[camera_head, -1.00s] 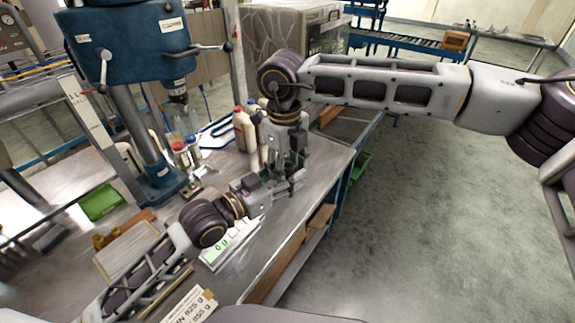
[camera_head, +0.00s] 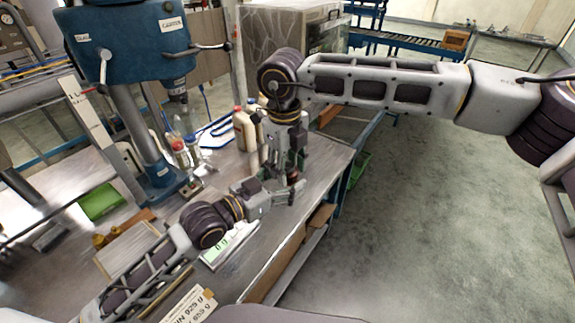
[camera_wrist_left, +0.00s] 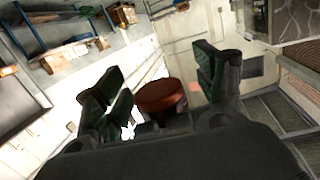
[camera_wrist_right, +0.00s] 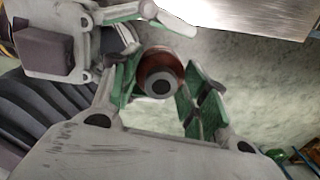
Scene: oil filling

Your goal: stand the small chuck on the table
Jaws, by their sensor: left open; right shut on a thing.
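The small chuck, a reddish-brown round piece, shows between the fingers of my right gripper (camera_wrist_right: 163,92) in the right wrist view (camera_wrist_right: 160,72), its dark-centred end towards the camera. In the head view the chuck (camera_head: 293,177) is small, below my right gripper (camera_head: 291,164), which is shut on it above the table's right edge. In the left wrist view the chuck's reddish flat end (camera_wrist_left: 160,96) shows between the spread fingers of my left gripper (camera_wrist_left: 160,82). My left gripper (camera_head: 284,192) is open close beside it; whether it touches is unclear.
The metal table (camera_head: 325,168) has its right edge close to both grippers. A drill press (camera_head: 140,120), bottles (camera_head: 245,130) and a scale with a green display (camera_head: 222,246) stand on the left side.

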